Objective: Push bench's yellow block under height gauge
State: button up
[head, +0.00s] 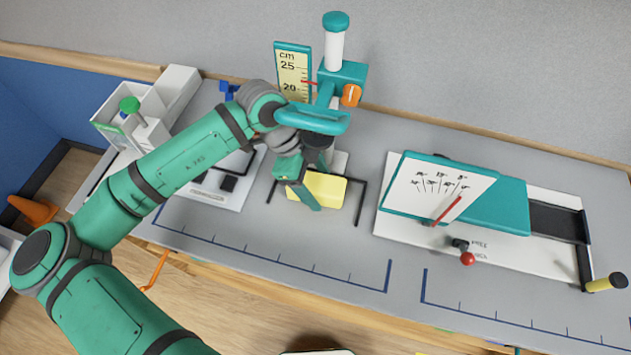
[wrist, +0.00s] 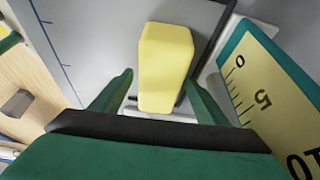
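The yellow block (head: 328,190) lies on the grey bench below the height gauge (head: 343,72), beside a dark bracket frame (head: 362,200). In the wrist view the block (wrist: 166,62) stretches away from my gripper. My gripper (head: 303,190) is low over the block's left part and hides some of it. In the wrist view my gripper (wrist: 160,80) is open, with one finger on each side of the block's near end. A small gap shows at the left finger; contact at the right one is unclear. The gauge's cm scale (wrist: 265,100) is close on the right.
A teal and white dial device (head: 440,190) with a red-knobbed lever (head: 467,258) stands to the right. A white tray (head: 230,190) and white boxes (head: 175,95) are to the left. The bench front is clear, with blue ruled lines.

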jog(key=v, duration=1)
jog(key=shift+w+a+r, duration=0.1)
jog(key=shift+a+r, duration=0.05)
jog(key=shift+r, duration=0.25)
